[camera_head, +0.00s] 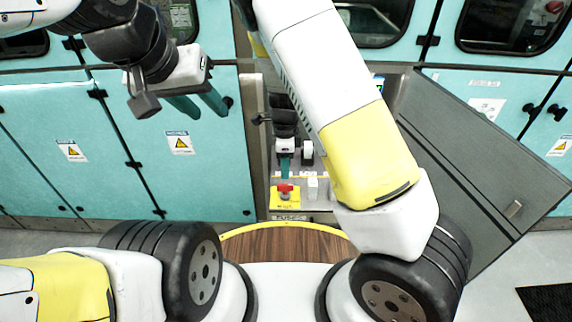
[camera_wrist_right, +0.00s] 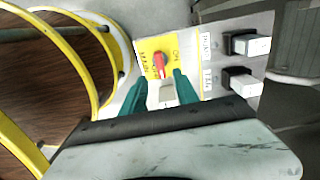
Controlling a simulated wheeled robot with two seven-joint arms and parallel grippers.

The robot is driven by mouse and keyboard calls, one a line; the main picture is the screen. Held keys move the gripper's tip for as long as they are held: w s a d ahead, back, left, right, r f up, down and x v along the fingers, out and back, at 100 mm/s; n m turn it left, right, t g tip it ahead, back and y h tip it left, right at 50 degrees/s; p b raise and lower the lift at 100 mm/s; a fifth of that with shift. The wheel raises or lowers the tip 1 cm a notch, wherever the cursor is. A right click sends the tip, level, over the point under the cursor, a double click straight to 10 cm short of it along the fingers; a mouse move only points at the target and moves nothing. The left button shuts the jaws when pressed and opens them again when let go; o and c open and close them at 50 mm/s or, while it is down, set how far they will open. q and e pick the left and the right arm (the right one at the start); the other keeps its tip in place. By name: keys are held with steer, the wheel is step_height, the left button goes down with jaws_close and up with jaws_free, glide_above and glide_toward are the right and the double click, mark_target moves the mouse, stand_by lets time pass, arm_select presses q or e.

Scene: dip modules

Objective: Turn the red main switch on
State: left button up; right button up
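The red main switch (camera_head: 285,189) sits on a yellow plate (camera_head: 292,201) low in the open cabinet. In the right wrist view the red switch (camera_wrist_right: 160,62) shows its handle running nearly upright in the picture, with lettering on both sides of it. My right gripper (camera_head: 285,168) is above the switch in the head view. In the right wrist view its two teal fingers (camera_wrist_right: 159,77) are apart, with their tips just short of the switch, one toward each side. Whether they touch it I cannot tell. My left gripper (camera_head: 209,112) is open and empty, in front of the teal doors.
Two black-and-white switches (camera_wrist_right: 244,44) stand beside the yellow plate. A grey cabinet door (camera_head: 480,165) stands open at the right. A wooden surface with a yellow rim (camera_head: 290,243) lies in front of the cabinet. Closed teal doors (camera_head: 200,170) flank the opening.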

mark_target(285, 184)
step_height(285, 184, down, 8)
steer(key=shift+r, duration=0.1)
stand_by(0.4)
jaws_close()
